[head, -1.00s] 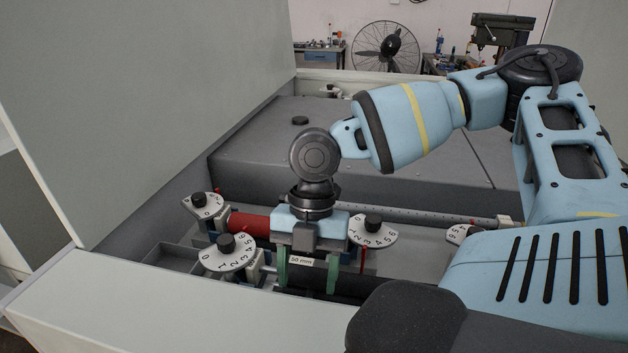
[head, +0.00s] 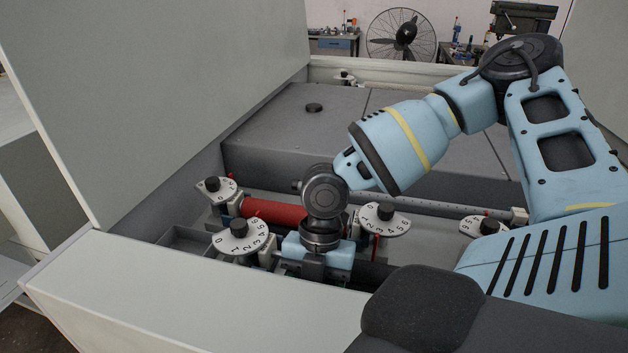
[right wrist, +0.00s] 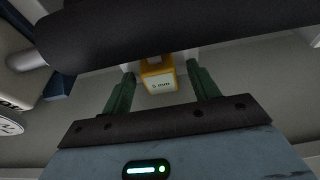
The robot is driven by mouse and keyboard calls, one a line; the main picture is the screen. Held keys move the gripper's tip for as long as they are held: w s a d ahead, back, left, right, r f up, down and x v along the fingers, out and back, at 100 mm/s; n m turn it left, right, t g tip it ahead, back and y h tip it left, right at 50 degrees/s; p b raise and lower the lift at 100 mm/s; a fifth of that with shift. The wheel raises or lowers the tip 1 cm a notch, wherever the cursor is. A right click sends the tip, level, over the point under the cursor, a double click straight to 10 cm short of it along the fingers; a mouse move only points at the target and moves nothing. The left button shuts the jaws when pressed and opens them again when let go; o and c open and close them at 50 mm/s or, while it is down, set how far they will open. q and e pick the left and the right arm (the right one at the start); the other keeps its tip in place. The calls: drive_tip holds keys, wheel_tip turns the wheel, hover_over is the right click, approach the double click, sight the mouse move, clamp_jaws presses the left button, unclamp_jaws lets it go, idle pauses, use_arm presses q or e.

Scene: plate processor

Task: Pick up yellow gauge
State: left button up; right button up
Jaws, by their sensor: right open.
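The yellow gauge (right wrist: 158,80) shows in the right wrist view, with a white label on its face. It sits between the two green fingers of my right gripper (right wrist: 160,92), with gaps on both sides, close to a dark roller (right wrist: 190,25). In the head view the gauge is hidden. My right gripper's blue body (head: 320,256) is low in the machine's trough, in front of the red roller (head: 274,211); its fingers are mostly hidden there. The gripper is open. My left gripper is not in view.
Numbered dials with black knobs stand left (head: 240,238) and right (head: 382,220) of my gripper. The machine's light front ledge (head: 190,305) lies nearest me. A tall pale panel (head: 160,90) rises on the left. The grey cover (head: 330,150) behind is clear.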

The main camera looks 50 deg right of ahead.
drive_tip(key=shift+c, duration=0.4)
drive_tip(key=c, duration=1.1)
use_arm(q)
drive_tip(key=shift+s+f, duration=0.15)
use_arm(e)
drive_tip(key=shift+r, duration=0.15)
